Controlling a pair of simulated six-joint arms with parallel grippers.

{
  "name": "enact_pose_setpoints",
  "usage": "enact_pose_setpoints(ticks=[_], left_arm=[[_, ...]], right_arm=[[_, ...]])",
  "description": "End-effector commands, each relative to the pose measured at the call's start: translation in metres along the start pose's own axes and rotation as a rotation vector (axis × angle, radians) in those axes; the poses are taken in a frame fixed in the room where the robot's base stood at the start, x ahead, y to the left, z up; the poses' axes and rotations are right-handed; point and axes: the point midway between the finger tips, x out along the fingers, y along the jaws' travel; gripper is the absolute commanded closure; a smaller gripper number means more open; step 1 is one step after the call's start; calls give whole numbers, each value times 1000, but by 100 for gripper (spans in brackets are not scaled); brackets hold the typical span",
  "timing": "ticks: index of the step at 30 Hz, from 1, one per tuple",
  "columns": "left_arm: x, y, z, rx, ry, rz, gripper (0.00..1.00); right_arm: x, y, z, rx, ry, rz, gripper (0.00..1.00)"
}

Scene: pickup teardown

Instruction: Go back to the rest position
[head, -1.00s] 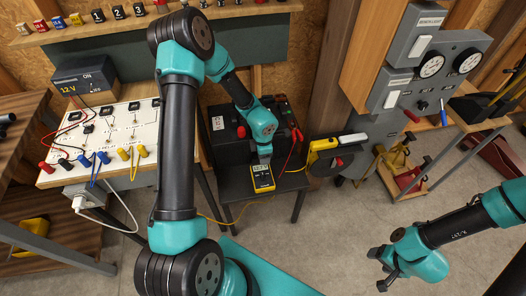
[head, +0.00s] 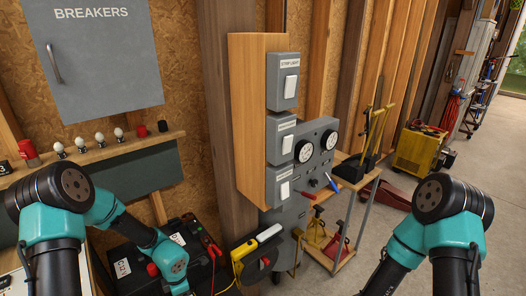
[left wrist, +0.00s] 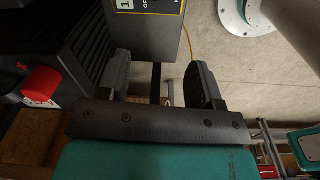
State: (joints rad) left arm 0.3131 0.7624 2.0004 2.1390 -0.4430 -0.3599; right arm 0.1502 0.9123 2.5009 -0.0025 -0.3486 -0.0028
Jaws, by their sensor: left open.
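My left gripper (left wrist: 160,85) is open in the left wrist view, with its two dark fingers apart and nothing between them. Beyond the fingertips is a meter (left wrist: 148,18) with a green display and "OFF" lettering, cut by the top edge. My right arm stands bent at the right of the head view, elbow up. Its gripper is out of view.
A red cap (left wrist: 41,83) sits on a dark unit left of my left gripper. In the head view, switch boxes (head: 283,83) and a grey gauge panel (head: 318,150) stand between my arms. A shelf with bulbs (head: 90,152) runs behind my left arm.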

Motion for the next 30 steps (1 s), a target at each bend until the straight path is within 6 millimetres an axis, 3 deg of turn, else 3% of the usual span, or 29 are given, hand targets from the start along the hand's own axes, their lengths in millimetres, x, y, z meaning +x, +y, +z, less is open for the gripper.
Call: enact_pose_setpoints(ticks=[6, 15, 30], left_arm=[[18, -28, -18, 288, 35, 46, 40], [36, -56, -35, 706, 33, 110, 40], [54, -96, -30, 1398, -111, 198, 40]], right_arm=[[0, 0, 0, 0, 0, 0, 36], [0, 0, 0, 0, 0, 0, 36], [0, 0, 0, 0, 0, 0, 36]])
